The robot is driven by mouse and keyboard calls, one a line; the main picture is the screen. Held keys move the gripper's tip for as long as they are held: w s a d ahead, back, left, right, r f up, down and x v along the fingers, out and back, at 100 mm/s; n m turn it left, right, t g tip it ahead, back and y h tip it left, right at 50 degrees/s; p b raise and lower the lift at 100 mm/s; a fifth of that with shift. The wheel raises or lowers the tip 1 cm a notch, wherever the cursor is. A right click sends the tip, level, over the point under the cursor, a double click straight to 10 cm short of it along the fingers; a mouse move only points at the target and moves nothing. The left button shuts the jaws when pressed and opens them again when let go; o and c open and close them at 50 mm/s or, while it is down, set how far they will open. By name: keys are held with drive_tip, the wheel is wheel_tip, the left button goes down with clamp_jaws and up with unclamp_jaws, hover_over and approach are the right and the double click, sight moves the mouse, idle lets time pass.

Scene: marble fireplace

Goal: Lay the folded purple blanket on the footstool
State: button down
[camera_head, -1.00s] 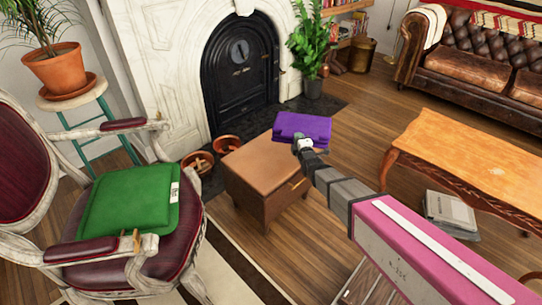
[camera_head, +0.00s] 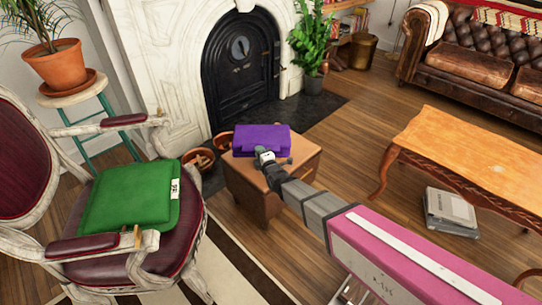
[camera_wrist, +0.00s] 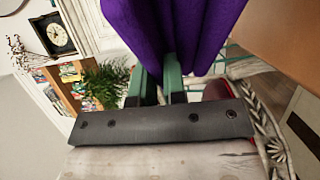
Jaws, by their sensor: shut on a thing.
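The folded purple blanket (camera_head: 262,139) shows in the head view over the back part of the brown footstool (camera_head: 292,168). My gripper (camera_head: 264,157) is shut on the blanket's near edge. In the wrist view, the green fingers of my gripper (camera_wrist: 158,84) pinch the purple folds of the blanket (camera_wrist: 172,30). A brown surface, which looks like the footstool (camera_wrist: 288,25), fills the upper right corner there. I cannot tell whether the blanket touches the footstool top or is held just above it.
Terracotta pots (camera_head: 199,160) stand by the fireplace (camera_head: 240,70). Floor between footstool and table is clear.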

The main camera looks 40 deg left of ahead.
drive_tip(key=w+f, duration=0.1)
drive_tip(key=w, duration=0.1)
drive_tip(key=w+a+f, duration=0.1)
drive_tip(key=w+f, duration=0.1)
drive_tip(key=w, duration=0.1)
drive_tip(key=w+f, duration=0.2)
drive_tip(key=w, duration=0.1)
drive_tip(key=shift+a, duration=0.15)
drive_tip(key=shift+f, duration=1.95)
drive_tip(key=c, duration=1.2)
unclamp_jaws()
drive_tip(key=shift+s+d, duration=0.25)
drive_tip(key=shift+d, duration=0.3)
drive_tip(key=v, duration=1.1)
